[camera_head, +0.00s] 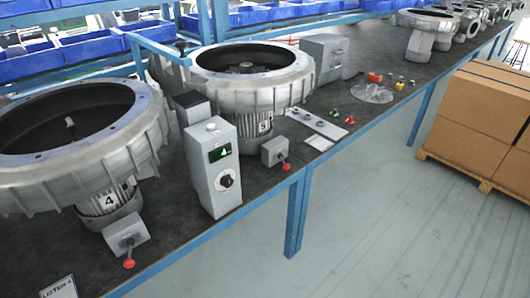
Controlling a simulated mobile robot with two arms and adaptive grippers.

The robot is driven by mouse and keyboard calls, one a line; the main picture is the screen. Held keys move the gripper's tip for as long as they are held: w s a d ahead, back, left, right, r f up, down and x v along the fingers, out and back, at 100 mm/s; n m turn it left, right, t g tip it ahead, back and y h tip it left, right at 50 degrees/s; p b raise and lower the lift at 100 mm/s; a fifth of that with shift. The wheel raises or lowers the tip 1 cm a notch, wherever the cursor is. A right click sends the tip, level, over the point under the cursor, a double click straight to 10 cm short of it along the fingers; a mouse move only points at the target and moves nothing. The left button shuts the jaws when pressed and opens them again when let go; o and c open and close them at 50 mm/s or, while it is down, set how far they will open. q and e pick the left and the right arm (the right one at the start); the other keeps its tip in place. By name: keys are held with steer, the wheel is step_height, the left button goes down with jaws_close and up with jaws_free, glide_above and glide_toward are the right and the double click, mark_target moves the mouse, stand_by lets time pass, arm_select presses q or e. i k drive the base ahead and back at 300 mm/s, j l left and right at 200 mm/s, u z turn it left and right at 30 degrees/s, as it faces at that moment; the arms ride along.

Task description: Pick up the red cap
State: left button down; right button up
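Several small red items show on the dark bench (230,240); I cannot tell which is the red cap. A small red piece (350,120) lies near the bench's front edge, right of the blower marked 9. An orange-red block (375,77) lies farther back. Red round knobs sit on the levers of two grey boxes, one knob at the lower left (129,263) and one near the middle (286,167). Neither of my grippers is in view.
Large grey blowers, one marked 4 (75,160) and one marked 9 (262,95), take up much of the bench. A grey control box (212,165) stands between them. Green pieces lie near a flat metal plate (318,125). Cardboard boxes (485,120) stand right on a pallet.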

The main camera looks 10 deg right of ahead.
mark_target(350, 121)
steer(key=i+l, duration=0.25)
steer(key=l, duration=0.2)
steer(key=i+l, duration=0.2)
steer(key=l, duration=0.2)
steer(key=i+l, duration=0.25)
steer(key=l, duration=0.2)
steer(key=i+l, duration=0.25)
steer(key=l, duration=0.15)
steer(key=i+l, duration=0.2)
steer(key=l, duration=0.25)
steer(key=i+l, duration=0.25)
steer(key=l, duration=0.15)
steer(key=i+l+u, duration=0.25)
steer(key=l, duration=0.2)
